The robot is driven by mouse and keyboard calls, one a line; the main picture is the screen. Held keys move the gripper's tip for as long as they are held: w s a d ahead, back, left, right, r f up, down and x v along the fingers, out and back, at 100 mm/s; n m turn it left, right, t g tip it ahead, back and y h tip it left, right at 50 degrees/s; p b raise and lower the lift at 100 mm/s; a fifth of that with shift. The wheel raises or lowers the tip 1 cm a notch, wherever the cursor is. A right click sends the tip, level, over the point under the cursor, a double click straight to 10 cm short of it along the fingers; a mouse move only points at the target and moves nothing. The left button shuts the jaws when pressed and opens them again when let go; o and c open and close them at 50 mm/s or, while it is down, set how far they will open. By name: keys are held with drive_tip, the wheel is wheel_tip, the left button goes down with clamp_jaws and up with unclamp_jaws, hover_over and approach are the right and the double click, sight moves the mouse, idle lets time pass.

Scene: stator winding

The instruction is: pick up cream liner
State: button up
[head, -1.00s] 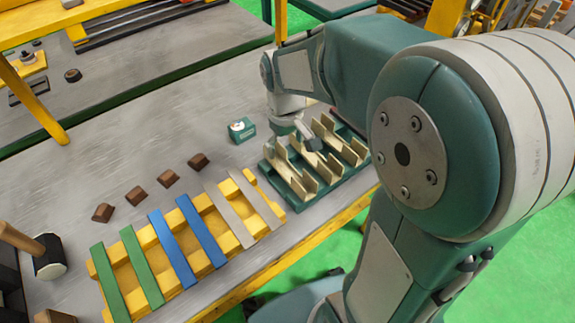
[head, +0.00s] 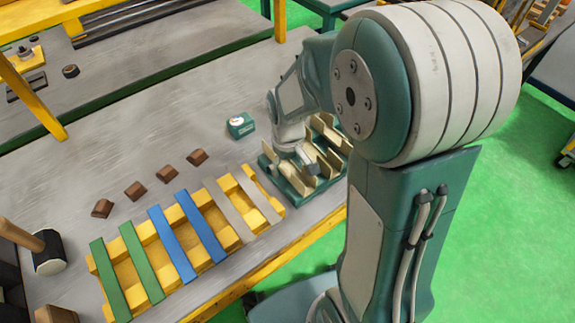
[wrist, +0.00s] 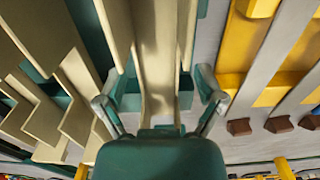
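Several cream liners (head: 325,127) stand in a dark green rack (head: 299,195) at the right end of the bench. They are channel-shaped pieces with upright walls. In the wrist view, one cream liner (wrist: 157,75) lies between the two fingers of my gripper (wrist: 158,103). The fingers are spread apart, one on each side of it, with gaps showing. In the head view, my gripper (head: 309,162) is low over the rack's left part, and my arm hides some of the rack and liners. I cannot tell whether either finger touches a liner.
Left of the rack is a yellow frame (head: 232,238) bearing green, blue and grey strips. Several brown wedges (head: 134,191) lie behind it. A small green box (head: 240,125) sits behind the rack. A mallet (head: 48,257) lies far left. The grey bench (head: 150,120) is clear behind.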

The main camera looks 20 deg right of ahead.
drive_tip(key=c, duration=0.5)
